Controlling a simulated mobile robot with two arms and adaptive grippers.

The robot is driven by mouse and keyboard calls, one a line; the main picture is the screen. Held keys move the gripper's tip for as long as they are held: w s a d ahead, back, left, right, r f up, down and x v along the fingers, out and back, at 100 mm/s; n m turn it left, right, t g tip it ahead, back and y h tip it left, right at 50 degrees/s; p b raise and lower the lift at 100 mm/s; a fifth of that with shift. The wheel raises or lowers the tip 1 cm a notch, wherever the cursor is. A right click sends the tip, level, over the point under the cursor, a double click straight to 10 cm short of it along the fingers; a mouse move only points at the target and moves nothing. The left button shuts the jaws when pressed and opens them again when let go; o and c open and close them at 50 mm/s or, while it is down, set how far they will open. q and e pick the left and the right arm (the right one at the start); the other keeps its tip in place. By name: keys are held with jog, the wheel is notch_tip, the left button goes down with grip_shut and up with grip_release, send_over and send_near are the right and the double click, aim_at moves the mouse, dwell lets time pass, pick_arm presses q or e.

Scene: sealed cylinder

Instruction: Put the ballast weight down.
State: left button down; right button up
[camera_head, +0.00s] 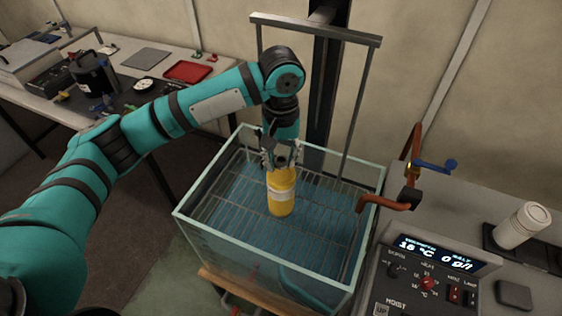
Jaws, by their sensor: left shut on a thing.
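A yellow cylinder (282,193) with a pale band and a narrow greyish neck is upright in the glass tank (217,189), over its wire rack. My left gripper (280,160) points straight down and is shut at the cylinder's top. The fingers hide part of the neck. I cannot tell whether the cylinder's base touches the rack. No separate object that I can name as the ballast weight shows in the jaws. My right gripper is not in view.
The tank's glass walls surround the cylinder, with a metal frame (313,28) behind. An orange pipe with a blue-handled valve (437,166) is at the right. A control panel (428,275) and a white canister (522,225) stand nearby. A cluttered bench is at the left.

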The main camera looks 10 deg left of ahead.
aim_at(281, 176)
pick_arm(q)
notch_tip(281, 176, down, 2)
jog(key=shift+s+f+p, duration=0.1)
jog(key=shift+p, duration=0.25)
jog(key=shift+f, duration=0.3)
jog(key=shift+f, duration=0.2)
jog(key=shift+s+f+p, duration=0.3)
jog(key=shift+f+p, duration=0.05)
jog(key=shift+f, duration=0.1)
jog(key=c, duration=1.2)
grip_release()
jog(key=shift+f, duration=0.1)
jog(key=shift+o, duration=1.1)
jog(key=shift+w+f, duration=0.1)
jog(key=shift+w, duration=0.05)
